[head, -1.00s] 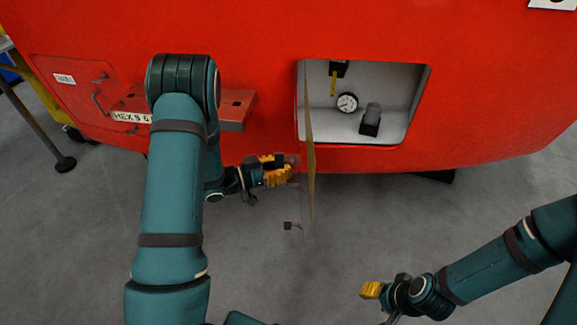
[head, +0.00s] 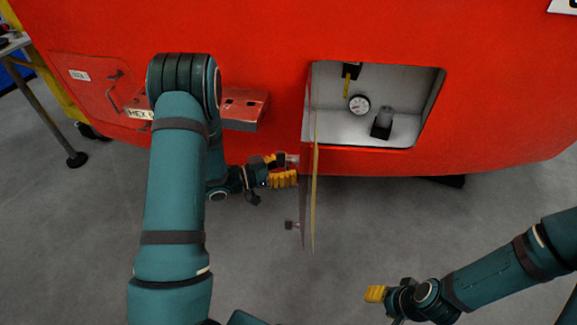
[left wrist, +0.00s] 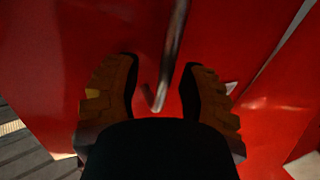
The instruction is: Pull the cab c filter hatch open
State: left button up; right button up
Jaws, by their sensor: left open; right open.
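The hatch door (head: 314,195) stands swung out from the red nosecone, seen nearly edge-on at the left side of its opening. The open compartment (head: 350,125) shows a gauge and fittings inside. My left gripper (head: 291,169) is beside the door's left face; the door may hide part of it. In the left wrist view my left gripper (left wrist: 158,75) is open, with a thin metal handle (left wrist: 167,65) between its fingers against red panel. My right gripper (head: 375,294) is open and empty, low at the right.
A closed hatch (head: 92,85) with a handle and label is at the left of the nosecone. A red step (head: 245,109) projects behind my left arm. A stand (head: 45,105) is at far left. The grey floor (head: 390,220) is clear between the door and my right arm.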

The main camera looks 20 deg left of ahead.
pick_arm(q)
jog(key=shift+a, duration=0.1)
jog(key=shift+s+a+r, duration=0.1)
jog(key=shift+a, duration=0.1)
jog(key=v, duration=1.1)
jog(key=shift+s, duration=0.2)
jog(key=shift+a, duration=0.15)
